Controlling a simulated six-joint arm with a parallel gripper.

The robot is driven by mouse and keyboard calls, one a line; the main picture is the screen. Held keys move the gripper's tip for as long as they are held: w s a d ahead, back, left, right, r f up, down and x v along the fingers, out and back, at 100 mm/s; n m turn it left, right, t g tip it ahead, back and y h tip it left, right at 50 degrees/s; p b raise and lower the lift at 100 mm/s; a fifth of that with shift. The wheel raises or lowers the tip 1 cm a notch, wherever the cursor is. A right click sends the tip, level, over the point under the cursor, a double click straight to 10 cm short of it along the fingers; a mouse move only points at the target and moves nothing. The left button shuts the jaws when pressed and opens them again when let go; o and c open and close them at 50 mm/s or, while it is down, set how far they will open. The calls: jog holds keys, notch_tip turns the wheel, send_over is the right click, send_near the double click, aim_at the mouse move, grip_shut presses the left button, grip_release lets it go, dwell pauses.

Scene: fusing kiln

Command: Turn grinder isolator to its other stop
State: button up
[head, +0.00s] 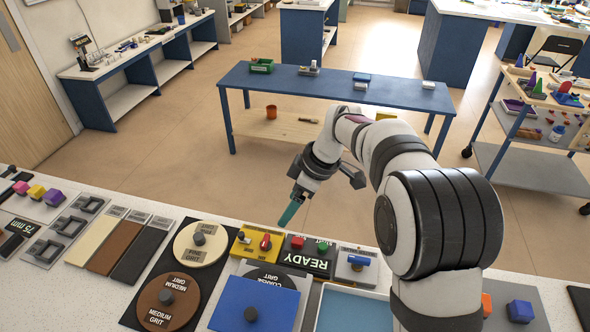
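A yellow panel (250,250) stands on the bench in front of the arm. It carries a red handle (265,242), which looks like the isolator switch, and a small dark knob (243,237) to its left. The panel's lettering is too small to read. The red handle appears upright or slightly tilted; its exact angle is unclear. My gripper (289,214) hangs with its teal fingers pointing down, above and slightly right of the red handle in the picture, apart from it. I see the fingers nearly edge-on and cannot tell whether they are open.
Right of the yellow panel are a READY panel (318,264) with red and green buttons and a grey panel with a blue handle (358,261). Round grit discs (202,255) lie to the left. A blue square plate (232,309) with a black knob lies in front.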

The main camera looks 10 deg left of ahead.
aim_at(265, 240)
jog(key=shift+n, duration=0.3)
jog(key=x, duration=1.6)
jog(key=shift+w+a+f, duration=0.15)
jog(key=shift+w+a, duration=0.15)
jog(key=shift+a, duration=0.05)
jog(key=shift+c, duration=0.3)
grip_shut()
